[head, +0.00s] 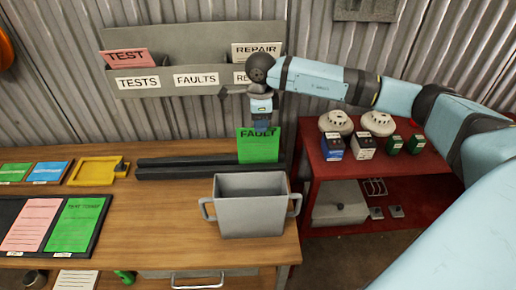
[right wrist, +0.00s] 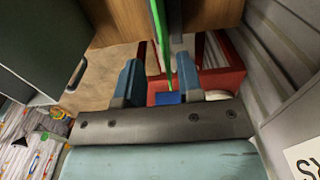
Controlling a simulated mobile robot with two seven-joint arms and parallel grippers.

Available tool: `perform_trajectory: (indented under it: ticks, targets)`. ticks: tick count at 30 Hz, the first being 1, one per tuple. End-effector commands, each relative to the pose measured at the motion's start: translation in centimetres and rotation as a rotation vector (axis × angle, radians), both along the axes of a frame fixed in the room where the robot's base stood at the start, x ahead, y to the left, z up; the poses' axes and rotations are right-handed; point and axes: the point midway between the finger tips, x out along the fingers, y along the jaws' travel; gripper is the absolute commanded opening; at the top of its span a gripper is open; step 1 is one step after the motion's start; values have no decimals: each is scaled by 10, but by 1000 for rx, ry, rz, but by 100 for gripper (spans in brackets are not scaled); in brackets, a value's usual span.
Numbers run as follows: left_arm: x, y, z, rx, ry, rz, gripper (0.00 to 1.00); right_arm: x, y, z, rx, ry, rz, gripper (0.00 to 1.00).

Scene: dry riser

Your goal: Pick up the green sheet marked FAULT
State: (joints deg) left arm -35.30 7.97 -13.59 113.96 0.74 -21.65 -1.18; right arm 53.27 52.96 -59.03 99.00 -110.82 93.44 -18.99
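The green sheet marked FAULT (head: 258,150) stands upright in a dark slotted holder (head: 185,168) at the back right of the workbench. My right gripper (head: 261,124) points down just above the sheet's top edge, partly in front of it. In the right wrist view, the fingers of my right gripper (right wrist: 158,84) are apart. The sheet (right wrist: 159,38) shows edge-on as a thin green strip between them, nearer the right finger. Whether a finger touches it I cannot tell. My left gripper is not in view.
A grey two-handled bin (head: 250,210) stands in front of the holder. A wall rack (head: 190,50) labelled TESTS and FAULTS holds a pink TEST sheet (head: 127,58) and a REPAIR sheet (head: 256,50). A red shelf (head: 400,165) with detectors stands right. Another green sheet (head: 75,225) lies front left.

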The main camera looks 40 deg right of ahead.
Motion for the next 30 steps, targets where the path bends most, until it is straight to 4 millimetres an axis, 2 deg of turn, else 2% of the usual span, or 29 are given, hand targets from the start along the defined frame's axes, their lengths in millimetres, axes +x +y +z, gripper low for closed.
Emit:
perform_trajectory:
  ticks: [4,12,20,21,25,30]
  targets:
    - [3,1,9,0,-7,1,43,2,1,-11,0,1,-1,34]
    - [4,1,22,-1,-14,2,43,7,2,-48,1,1,0,34]
    - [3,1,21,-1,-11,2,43,7,2,-53,0,-2,0,34]
    - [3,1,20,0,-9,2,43,7,2,-53,0,-1,0,32]
    - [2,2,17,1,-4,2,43,7,2,-53,0,-1,0,2]
    - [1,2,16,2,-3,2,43,7,2,-53,0,-1,0,0]
